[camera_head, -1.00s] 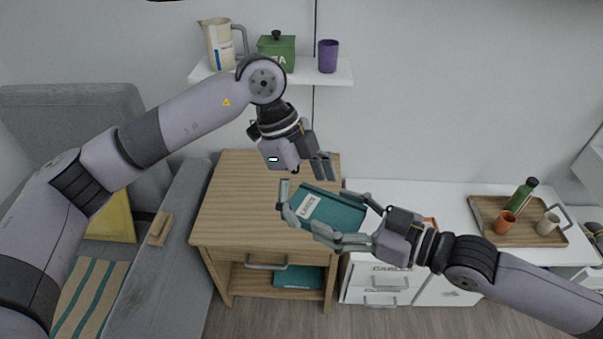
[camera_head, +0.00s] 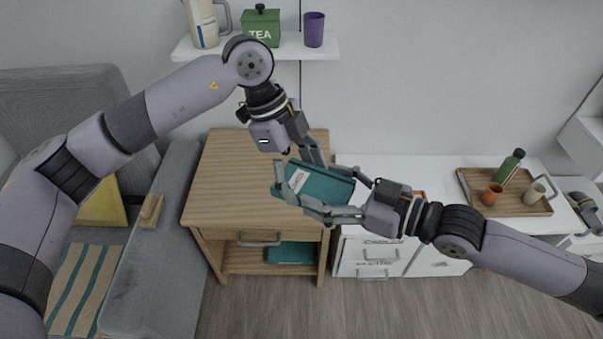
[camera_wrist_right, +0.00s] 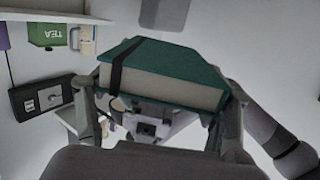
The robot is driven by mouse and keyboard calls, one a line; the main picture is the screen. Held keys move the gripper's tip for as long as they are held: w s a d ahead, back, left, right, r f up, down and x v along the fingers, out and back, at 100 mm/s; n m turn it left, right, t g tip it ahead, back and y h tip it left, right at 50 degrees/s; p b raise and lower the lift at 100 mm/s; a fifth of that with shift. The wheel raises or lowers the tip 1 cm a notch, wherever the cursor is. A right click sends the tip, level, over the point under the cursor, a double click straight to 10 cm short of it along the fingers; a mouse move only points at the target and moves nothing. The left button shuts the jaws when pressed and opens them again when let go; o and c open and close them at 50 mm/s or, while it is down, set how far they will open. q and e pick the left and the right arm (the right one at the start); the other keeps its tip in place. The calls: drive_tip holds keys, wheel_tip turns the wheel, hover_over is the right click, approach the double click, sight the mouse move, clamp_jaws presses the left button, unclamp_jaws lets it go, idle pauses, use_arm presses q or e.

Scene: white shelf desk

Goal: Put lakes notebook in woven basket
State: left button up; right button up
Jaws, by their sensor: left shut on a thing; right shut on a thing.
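The teal lakes notebook (camera_head: 325,184) has a white label and is held tilted in the air before the wooden cabinet. In the right wrist view the notebook (camera_wrist_right: 165,77) shows its pale page edge and a dark elastic band. My right gripper (camera_head: 322,189) is shut on it, with fingers along two opposite sides. My left gripper (camera_head: 296,164) is shut on its upper left part, from above, so both grippers hold it. The label is partly covered by a left finger. I cannot make out a woven basket in these frames.
The wooden cabinet (camera_head: 225,190) has a bare top and a teal item (camera_head: 290,252) on its lower shelf. A white drawer desk (camera_head: 400,170) carries a wooden tray (camera_head: 478,207) with a bottle and cups. A wall shelf (camera_head: 270,46) holds a jug, a tea tin and a purple cup. A grey sofa stands left.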

use_arm(q)
drive_tip(key=c, duration=0.4)
drive_tip(key=shift+c, duration=0.2)
use_arm(e)
drive_tip(key=o, duration=1.3)
drive_tip(key=shift+o, duration=0.2)
